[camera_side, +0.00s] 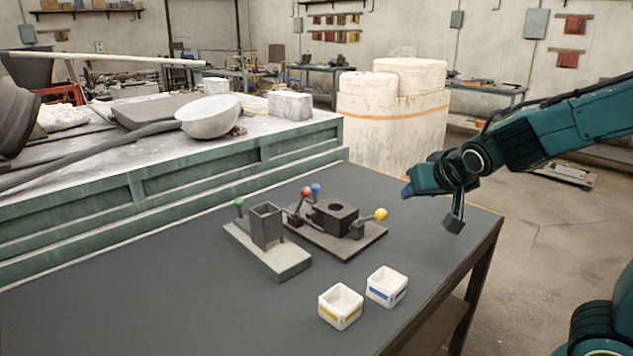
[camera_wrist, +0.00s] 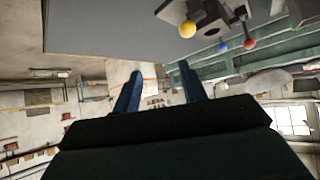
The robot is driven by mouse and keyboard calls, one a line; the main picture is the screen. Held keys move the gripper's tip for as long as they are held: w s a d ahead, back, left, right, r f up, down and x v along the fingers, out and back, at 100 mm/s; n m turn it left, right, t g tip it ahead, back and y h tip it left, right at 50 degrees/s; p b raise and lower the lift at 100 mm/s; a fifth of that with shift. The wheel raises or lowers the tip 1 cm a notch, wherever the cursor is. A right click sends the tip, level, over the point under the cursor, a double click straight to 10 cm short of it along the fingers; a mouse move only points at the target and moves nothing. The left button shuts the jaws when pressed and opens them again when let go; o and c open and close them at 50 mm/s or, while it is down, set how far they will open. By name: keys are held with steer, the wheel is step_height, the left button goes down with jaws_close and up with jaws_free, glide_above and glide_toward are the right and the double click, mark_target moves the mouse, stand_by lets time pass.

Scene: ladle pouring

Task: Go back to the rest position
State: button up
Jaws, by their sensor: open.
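My gripper (camera_side: 408,189) is above the right end of the dark table (camera_side: 190,275) in the side view, to the right of the fixtures and apart from them. Its jaws point left. In the wrist view my gripper (camera_wrist: 161,71) shows two blue fingers spread apart with nothing between them. A dark block with a round hole (camera_side: 335,217) stands on a plate with red, blue and yellow ball levers. The yellow ball (camera_side: 381,214) is the nearest to my gripper. A grey base (camera_side: 270,254) carries an open square box (camera_side: 266,225) and a green ball lever (camera_side: 239,202).
Two small white bins, one with a yellow label (camera_side: 340,306) and one with a blue label (camera_side: 387,286), stand near the front edge. A green bench (camera_side: 200,178) behind holds a pale bowl (camera_side: 208,117). White drums (camera_side: 393,115) stand at the back. The table's left part is clear.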

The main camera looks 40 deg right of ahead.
steer(key=s+a+n+g+y, duration=0.1)
steer(key=s+a+n+y, duration=0.1)
steer(key=s, duration=0.6)
steer(key=s+a+r+n+g+y, duration=0.1)
steer(key=s+a+n+y, duration=0.2)
steer(key=s+a+n, duration=0.2)
steer(key=s+a, duration=0.2)
steer(key=s, duration=0.1)
steer(key=shift+a+r+g, duration=0.15)
steer(key=shift+r+g, duration=0.1)
steer(key=shift+g, duration=0.05)
